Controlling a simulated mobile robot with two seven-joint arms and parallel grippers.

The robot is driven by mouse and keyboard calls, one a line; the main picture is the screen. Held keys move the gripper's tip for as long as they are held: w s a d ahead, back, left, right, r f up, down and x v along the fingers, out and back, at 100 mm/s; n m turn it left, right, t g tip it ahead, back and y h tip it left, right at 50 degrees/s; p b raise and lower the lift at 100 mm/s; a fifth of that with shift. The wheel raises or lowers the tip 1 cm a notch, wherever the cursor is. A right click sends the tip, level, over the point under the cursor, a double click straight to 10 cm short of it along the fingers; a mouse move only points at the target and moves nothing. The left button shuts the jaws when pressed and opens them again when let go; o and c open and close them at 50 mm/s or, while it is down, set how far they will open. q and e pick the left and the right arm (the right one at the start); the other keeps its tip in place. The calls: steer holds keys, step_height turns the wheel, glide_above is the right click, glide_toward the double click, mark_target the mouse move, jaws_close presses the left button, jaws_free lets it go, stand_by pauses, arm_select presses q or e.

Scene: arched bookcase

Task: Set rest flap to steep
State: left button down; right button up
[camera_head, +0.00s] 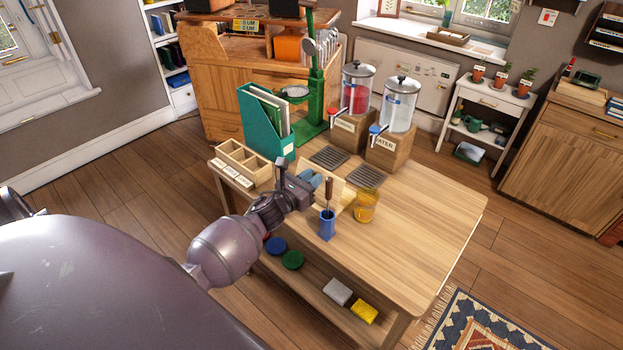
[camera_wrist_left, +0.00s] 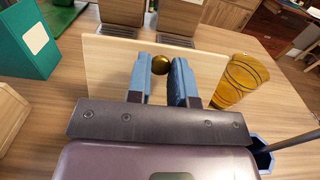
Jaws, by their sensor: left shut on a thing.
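The rest flap is a pale wooden board (camera_head: 337,186) on the table, partly hidden behind my left gripper (camera_head: 311,178). In the left wrist view the board (camera_wrist_left: 107,65) spreads out behind the fingers, and a round brass knob (camera_wrist_left: 160,64) shows at its middle. The blue fingers of my left gripper (camera_wrist_left: 164,78) stand on either side of the knob, shut on it. I cannot tell the exact tilt of the flap. My right gripper is not in view.
A blue cup with a brown-handled tool (camera_head: 327,224) and an amber glass (camera_head: 366,206) stand close right of the gripper. A divided wooden box (camera_head: 228,172) and a teal file holder (camera_head: 258,135) are at left. Two dispensers (camera_head: 393,143) stand behind. The table's right side is clear.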

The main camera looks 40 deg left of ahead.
arm_select(q)
steer(key=shift+s+f+b, duration=0.15)
steer(key=shift+f+b, duration=0.15)
steer(key=shift+b, duration=0.5)
steer(key=shift+s+f+t+b, duration=0.1)
steer(key=shift+s+t+b, duration=0.1)
steer(key=shift+t+b, duration=0.45)
steer(key=shift+s+b, duration=0.1)
steer(key=shift+b, duration=0.2)
steer(key=shift+s+r, duration=0.1)
steer(key=shift+r, duration=0.2)
steer(key=c, duration=1)
jaws_free()
